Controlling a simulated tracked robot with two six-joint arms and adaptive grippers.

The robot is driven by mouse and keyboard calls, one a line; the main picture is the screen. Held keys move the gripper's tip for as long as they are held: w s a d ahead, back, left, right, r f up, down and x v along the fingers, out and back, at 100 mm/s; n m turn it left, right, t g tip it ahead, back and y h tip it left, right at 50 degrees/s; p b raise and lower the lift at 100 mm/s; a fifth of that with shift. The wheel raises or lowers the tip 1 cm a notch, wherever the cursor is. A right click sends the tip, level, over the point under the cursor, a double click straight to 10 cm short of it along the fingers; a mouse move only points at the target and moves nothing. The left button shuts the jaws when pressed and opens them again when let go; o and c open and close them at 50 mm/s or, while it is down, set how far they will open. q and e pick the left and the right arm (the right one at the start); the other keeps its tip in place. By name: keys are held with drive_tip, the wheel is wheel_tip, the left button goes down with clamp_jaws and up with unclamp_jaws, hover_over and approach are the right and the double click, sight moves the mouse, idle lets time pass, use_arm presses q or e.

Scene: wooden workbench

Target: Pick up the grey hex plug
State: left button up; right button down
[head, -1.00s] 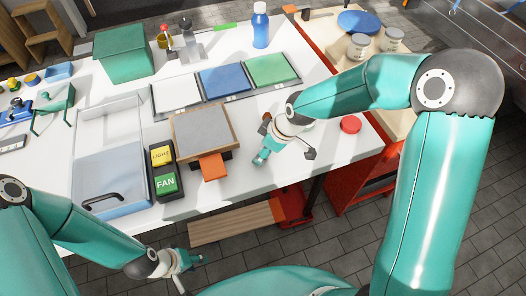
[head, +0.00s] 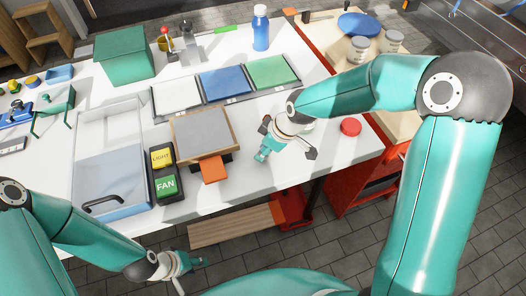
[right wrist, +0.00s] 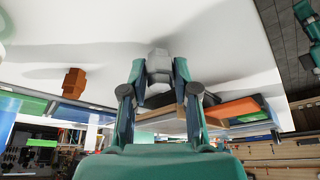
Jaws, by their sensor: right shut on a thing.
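The grey hex plug (right wrist: 158,66) shows in the right wrist view between the two fingertips of my right gripper (right wrist: 156,80). The gripper is shut on it. I cannot tell whether the plug touches the white bench top. In the head view my right gripper (head: 263,155) is low over the bench, right of the wooden block with the grey top; the plug is hidden there. My left gripper (head: 190,263) is at the lower left, in front of the bench edge and away from the plug; its finger opening is too small to judge.
A brown hex plug (right wrist: 70,82) stands on the bench near my right gripper. A red round piece (head: 350,127) lies to the right. White, blue (head: 223,81) and green (head: 272,70) panels lie behind. The wooden block (head: 204,136) and the LIGHT/FAN switches (head: 164,172) are left.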

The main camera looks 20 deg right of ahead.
wheel_tip(320, 180, up, 19)
drive_tip(key=shift+p, duration=0.4)
